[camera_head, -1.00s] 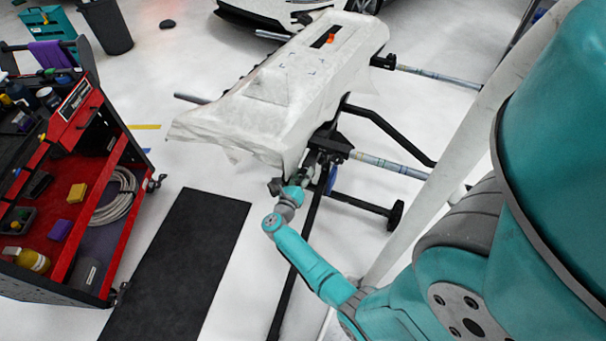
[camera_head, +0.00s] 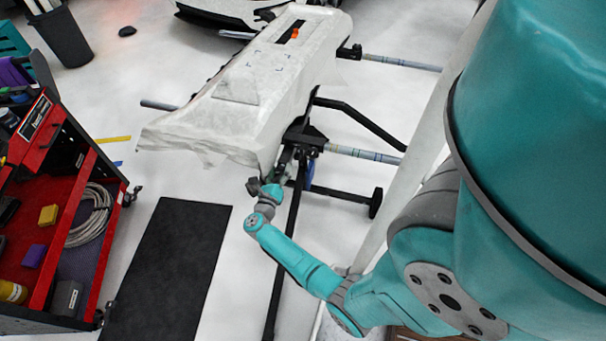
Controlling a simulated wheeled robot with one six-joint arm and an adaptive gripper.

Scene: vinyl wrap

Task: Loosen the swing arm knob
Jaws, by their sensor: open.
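A work stand (camera_head: 303,137) with black joints and arms holds a large white wrapped panel (camera_head: 262,75). A black angled swing arm (camera_head: 360,125) runs out from the stand to the right. I cannot make out the swing arm knob for certain; the stand's joint under the panel's near end is small and partly hidden. My gripper (camera_head: 254,186) is small and dark at the end of my teal arm. It is just below and left of that joint, near the panel's near edge. It looks open, with nothing visible in it.
A red and black tool cart (camera_head: 50,185) with a coiled hose (camera_head: 90,215) stands at the left. A black mat (camera_head: 168,270) lies on the floor beside it. A dark bin (camera_head: 62,38) and a white car (camera_head: 225,12) are at the back. Floor between mat and stand is clear.

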